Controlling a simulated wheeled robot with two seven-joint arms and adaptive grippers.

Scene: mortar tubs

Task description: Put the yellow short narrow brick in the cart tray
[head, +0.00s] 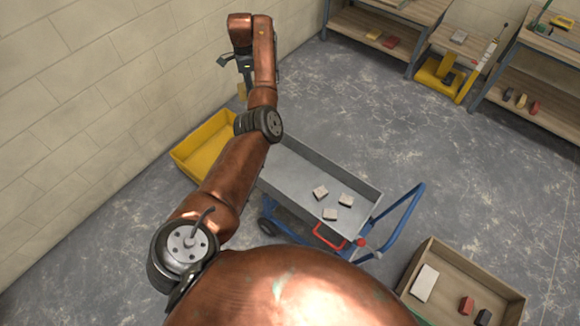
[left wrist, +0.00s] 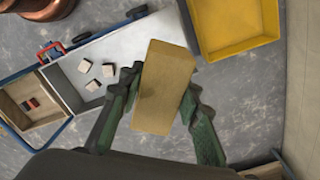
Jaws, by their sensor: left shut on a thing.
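My left gripper (head: 245,78) is shut on a yellow brick (left wrist: 163,88), which fills the space between its green fingers in the left wrist view. In the head view only a small part of the brick (head: 242,91) shows below the gripper, high at the wall side. The cart tray (head: 290,172) is a grey metal tray on a blue-handled cart, nearer than the gripper and to its right. It also shows in the left wrist view (left wrist: 128,46), partly behind the brick. Several pale blocks (head: 337,201) lie at its handle end. My right gripper is not in view.
A yellow tub (head: 203,142) stands beside the cart by the wall, partly behind my arm. A tan crate (head: 452,274) with a few blocks is at the lower right. Wooden shelves (head: 385,25) and a yellow machine (head: 440,75) stand at the back right. The middle floor is clear.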

